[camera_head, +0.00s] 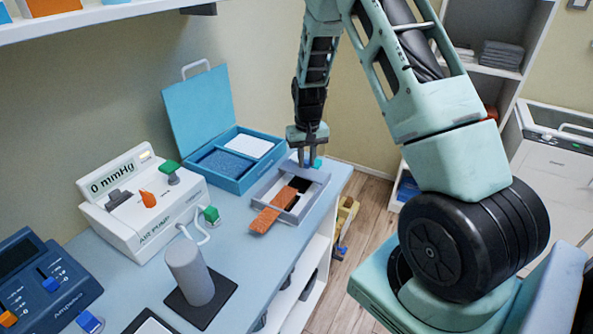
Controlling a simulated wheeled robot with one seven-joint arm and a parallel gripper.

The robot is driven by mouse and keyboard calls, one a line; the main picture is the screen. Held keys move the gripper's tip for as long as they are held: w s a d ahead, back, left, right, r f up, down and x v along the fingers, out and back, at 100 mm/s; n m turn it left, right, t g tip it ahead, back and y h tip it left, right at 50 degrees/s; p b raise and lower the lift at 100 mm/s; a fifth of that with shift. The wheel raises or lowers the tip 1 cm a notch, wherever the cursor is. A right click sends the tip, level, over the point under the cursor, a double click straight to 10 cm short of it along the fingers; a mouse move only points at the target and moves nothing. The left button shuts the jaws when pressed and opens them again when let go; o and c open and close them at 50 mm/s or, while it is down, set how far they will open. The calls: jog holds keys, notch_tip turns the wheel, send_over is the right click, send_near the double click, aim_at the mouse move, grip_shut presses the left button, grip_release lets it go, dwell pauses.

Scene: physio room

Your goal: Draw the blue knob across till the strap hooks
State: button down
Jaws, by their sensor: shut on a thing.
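The orange-brown strap (265,220) lies along a grey frame (262,187) on the blue counter. Its near end sticks out past the frame's front-left side, and a dark gap shows inside the frame beyond the strap. My gripper (311,160) points down at the frame's far right end. It is shut on the blue knob (318,163), of which only small blue bits show around the fingers. The strap's hook and its catch are too small to make out.
An open blue case (195,180) stands just left behind the frame. A white air pump (140,215) reading 0 mmHg, a grey cylinder (190,272) on a dark base and a dark blue control box (40,285) stand farther left. The counter's edge drops off at right.

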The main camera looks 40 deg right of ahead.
jog(key=shift+w+d, duration=0.25)
jog(key=shift+d, duration=0.6)
jog(key=c, duration=1.3)
grip_release()
jog(key=shift+d, duration=0.15)
jog(key=shift+r, duration=0.25)
notch_tip(320, 180, up, 17)
jog(key=shift+b, duration=1.25)
